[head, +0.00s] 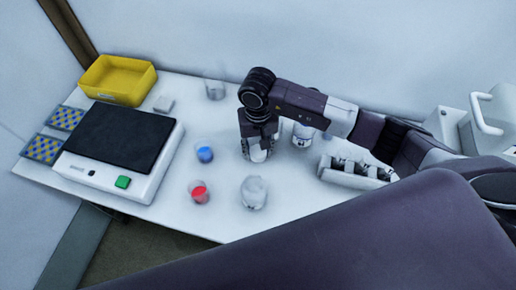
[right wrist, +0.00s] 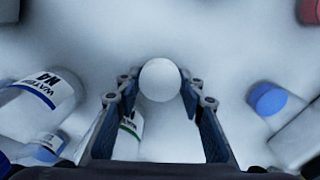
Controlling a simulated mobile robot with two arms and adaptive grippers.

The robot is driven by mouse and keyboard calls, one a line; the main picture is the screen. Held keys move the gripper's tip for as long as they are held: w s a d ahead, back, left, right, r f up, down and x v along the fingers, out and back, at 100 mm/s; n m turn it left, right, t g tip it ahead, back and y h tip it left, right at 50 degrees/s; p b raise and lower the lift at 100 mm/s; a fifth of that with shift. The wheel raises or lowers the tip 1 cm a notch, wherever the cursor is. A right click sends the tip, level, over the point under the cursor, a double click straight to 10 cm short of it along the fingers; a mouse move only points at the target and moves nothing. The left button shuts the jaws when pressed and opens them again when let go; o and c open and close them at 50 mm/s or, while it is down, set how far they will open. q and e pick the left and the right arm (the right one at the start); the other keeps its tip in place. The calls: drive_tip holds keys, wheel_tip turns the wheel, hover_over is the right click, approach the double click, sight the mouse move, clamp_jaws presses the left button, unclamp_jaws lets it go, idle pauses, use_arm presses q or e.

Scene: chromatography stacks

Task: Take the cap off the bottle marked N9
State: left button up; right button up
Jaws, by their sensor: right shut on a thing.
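My right gripper (head: 257,141) points down over the table and is shut on a round white cap (right wrist: 160,80). The cap sits between the fingertips in the right wrist view (right wrist: 160,98). A white bottle (head: 259,156) stands directly below the gripper in the head view. In the right wrist view, part of a bottle with a green-edged label (right wrist: 130,125) shows behind the left finger. Its marking is not readable, and I cannot tell whether the cap still touches it. Another bottle (head: 302,134) stands to the right; its label reads WATER N4 in the right wrist view (right wrist: 42,92). My left gripper is out of view.
Beakers with blue (head: 205,153) and red (head: 199,193) liquid stand left of the gripper. A clear beaker (head: 254,193) is in front, another (head: 215,89) behind. A white rack (head: 337,178) lies right. A scale (head: 146,183) and yellow bin (head: 137,92) fill the left.

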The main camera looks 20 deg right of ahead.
sight(258, 152)
drive_tip(key=shift+f, duration=0.2)
drive_tip(key=o, duration=1.3)
drive_tip(key=shift+r, duration=0.1)
drive_tip(key=shift+c, duration=0.2)
drive_tip(key=shift+r, duration=0.35)
wheel_tip(258, 152, up, 12)
drive_tip(key=b, duration=0.2)
drive_tip(key=shift+f, duration=0.2)
